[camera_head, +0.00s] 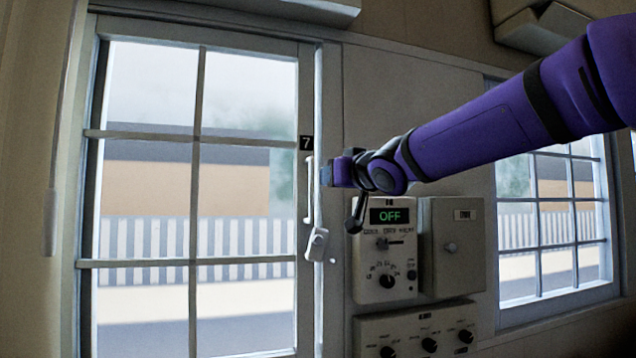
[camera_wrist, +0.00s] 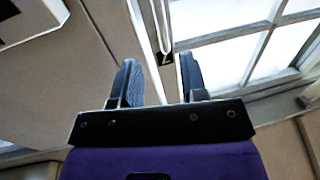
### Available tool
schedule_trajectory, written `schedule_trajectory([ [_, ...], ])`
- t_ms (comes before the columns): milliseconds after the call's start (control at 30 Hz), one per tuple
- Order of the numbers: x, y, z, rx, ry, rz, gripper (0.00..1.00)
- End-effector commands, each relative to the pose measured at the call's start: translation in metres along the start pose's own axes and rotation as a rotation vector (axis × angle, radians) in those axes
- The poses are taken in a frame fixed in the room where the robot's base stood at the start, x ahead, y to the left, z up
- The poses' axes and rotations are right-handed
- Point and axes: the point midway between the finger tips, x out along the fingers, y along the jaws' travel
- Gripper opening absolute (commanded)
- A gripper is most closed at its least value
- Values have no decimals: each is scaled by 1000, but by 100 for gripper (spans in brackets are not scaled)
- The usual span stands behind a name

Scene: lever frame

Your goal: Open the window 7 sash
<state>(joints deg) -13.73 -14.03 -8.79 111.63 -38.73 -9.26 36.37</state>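The window 7 sash (camera_head: 200,200) is a white frame with several panes at the left of the head view. Its black label 7 (camera_head: 306,142) is on the right stile and also shows in the wrist view (camera_wrist: 165,58). A white upright handle (camera_head: 309,190) is on that stile, with a white latch (camera_head: 317,244) at its lower end. My gripper (camera_head: 332,172) is just right of the handle. In the wrist view its two fingers (camera_wrist: 158,75) are apart with nothing gripped between them. The handle's pale bar (camera_wrist: 160,25) lies ahead of the gap; contact cannot be told.
A control box (camera_head: 384,255) reading OFF, a plain grey box (camera_head: 452,245) and a lower knob panel (camera_head: 415,330) are on the wall right of and below my gripper. A second paned window (camera_head: 550,215) is at the right.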

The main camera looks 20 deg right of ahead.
Motion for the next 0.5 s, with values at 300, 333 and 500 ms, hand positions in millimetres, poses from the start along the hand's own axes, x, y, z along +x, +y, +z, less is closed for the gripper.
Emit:
schedule_trajectory([
  [300,34,-1,-1,-2,5,-5,40],
  [333,39,-1,-1,-2,5,-5,40],
  [500,67,-1,-1,-2,5,-5,40],
])
